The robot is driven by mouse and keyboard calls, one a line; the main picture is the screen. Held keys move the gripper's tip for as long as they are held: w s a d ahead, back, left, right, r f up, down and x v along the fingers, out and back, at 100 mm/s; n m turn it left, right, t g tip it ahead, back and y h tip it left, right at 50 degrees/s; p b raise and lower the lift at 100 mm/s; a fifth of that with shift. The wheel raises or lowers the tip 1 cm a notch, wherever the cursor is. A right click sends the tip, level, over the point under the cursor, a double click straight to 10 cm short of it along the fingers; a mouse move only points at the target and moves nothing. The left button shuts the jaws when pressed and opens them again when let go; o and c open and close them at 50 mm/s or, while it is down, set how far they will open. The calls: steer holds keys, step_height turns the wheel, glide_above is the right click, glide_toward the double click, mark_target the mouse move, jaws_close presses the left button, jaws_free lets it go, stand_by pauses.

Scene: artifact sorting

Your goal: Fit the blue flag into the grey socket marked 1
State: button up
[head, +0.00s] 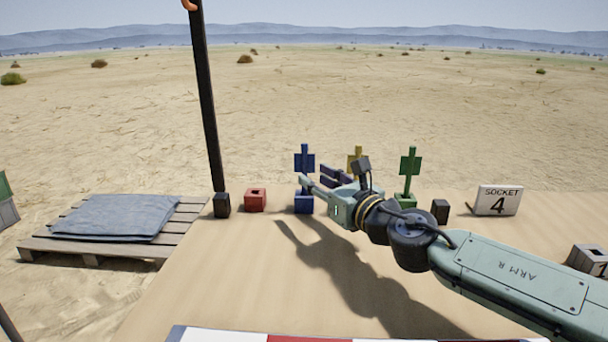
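The blue flag (304,161) stands upright in a blue block (304,204) near the table's far edge, left of the middle. My gripper (313,176) reaches in from the right at the height of the flag's lower pole. Its pale near finger crosses in front of that pole; I cannot tell whether it touches. A dark piece behind seems to be the other finger, with a gap between, so the gripper looks open. A grey socket (588,260) sits at the right edge, partly cut off; its mark looks like a 1 but is only partly visible.
A yellow flag (355,153) is partly hidden behind my gripper. A green flag (410,162) stands right of it. A red block (255,200), two black blocks (222,205) (440,211) and a SOCKET 4 sign (498,200) line the far edge. The table's left middle is clear.

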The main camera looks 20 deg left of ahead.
mark_target(306, 171)
steer(key=x, duration=0.5)
steer(key=shift+w+a+r+p, duration=0.15)
steer(key=shift+r+p, duration=0.05)
steer(key=shift+p, duration=0.15)
steer(key=shift+c, duration=0.6)
jaws_close()
